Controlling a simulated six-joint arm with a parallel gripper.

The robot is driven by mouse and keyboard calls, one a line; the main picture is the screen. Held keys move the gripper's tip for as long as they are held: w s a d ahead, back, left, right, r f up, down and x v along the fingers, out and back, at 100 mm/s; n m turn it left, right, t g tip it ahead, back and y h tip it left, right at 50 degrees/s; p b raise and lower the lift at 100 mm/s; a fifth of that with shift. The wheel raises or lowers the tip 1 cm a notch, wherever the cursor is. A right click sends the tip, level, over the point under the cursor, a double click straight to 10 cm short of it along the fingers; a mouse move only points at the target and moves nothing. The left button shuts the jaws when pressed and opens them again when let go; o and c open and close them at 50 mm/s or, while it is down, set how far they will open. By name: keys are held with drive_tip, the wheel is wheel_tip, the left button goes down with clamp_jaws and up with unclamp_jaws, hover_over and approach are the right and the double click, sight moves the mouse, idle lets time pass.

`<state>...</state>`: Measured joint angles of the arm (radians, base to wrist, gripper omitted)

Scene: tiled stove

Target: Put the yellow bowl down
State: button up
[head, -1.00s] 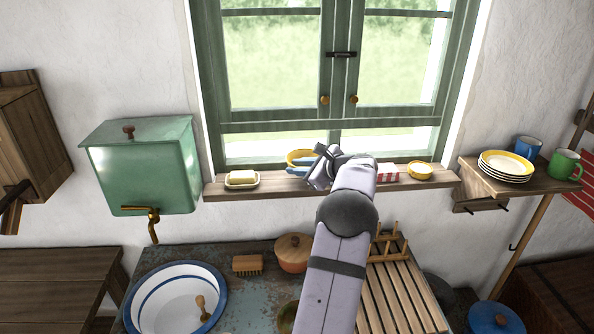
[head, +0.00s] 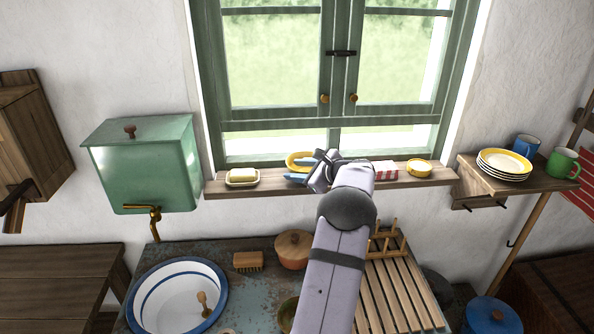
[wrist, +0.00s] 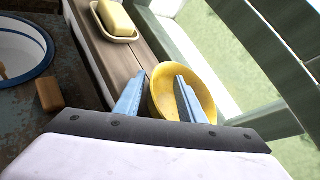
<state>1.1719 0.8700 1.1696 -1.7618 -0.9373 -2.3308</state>
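The yellow bowl (head: 297,157) is on the wooden window sill (head: 222,187), left of my gripper (head: 299,169) in the head view. In the wrist view, the bowl (wrist: 205,84) appears to rest where the sill meets the window frame; exact contact underneath is hidden. My gripper (wrist: 159,76) has its two blue fingers spread apart. One finger is inside the bowl and the other is outside, with the near wall between them. The fingers look clear of the wall. My arm and gripper partly cover the bowl in the head view.
A butter dish (head: 242,178) stands left on the sill. A red-and-white item (head: 386,171) and a small yellow bowl (head: 419,168) stand to the right. The window frame (head: 270,145) is close behind. Below are a basin (head: 140,299) and a dish rack (head: 398,290).

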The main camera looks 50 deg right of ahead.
drive_tip(key=shift+r, duration=0.1)
drive_tip(key=b+v, duration=0.4)
drive_tip(key=v, duration=0.8)
drive_tip(key=shift+b, duration=0.35)
drive_tip(key=shift+a, duration=0.1)
drive_tip(key=w+a+r+m+h, duration=0.1)
drive_tip(key=w+a+m+h, duration=0.1)
drive_tip(key=w+a+m, duration=0.35)
drive_tip(key=w+a+r+m+h, duration=0.1)
drive_tip(key=w+a+r+m, duration=0.1)
drive_tip(key=w+m, duration=0.6)
drive_tip(key=w+a+f+m+g+h, duration=0.1)
drive_tip(key=w+a+f+m, duration=0.25)
drive_tip(key=a+m, duration=0.4)
drive_tip(key=s+a+f+m+g+y, duration=0.1)
drive_tip(key=s+a+f+m+g, duration=0.1)
drive_tip(key=s+a+f+m, duration=0.4)
drive_tip(key=s+a+f+m+g+y, duration=0.1)
drive_tip(key=s+a+f+m+g, duration=0.2)
drive_tip(key=a, duration=0.6)
drive_tip(key=s+a+f+m+g+y, duration=0.1)
drive_tip(key=s+a+f+m+g, duration=0.2)
drive_tip(key=a+f, duration=0.35)
drive_tip(key=s+a+f+m+g+y, duration=0.2)
drive_tip(key=s+a+f+m+g, duration=0.2)
drive_tip(key=s+a, duration=1)
drive_tip(key=s+f+m, duration=0.1)
drive_tip(key=m, duration=0.1)
drive_tip(key=shift+s+m+y, duration=0.3)
drive_tip(key=shift+s+m, duration=0.1)
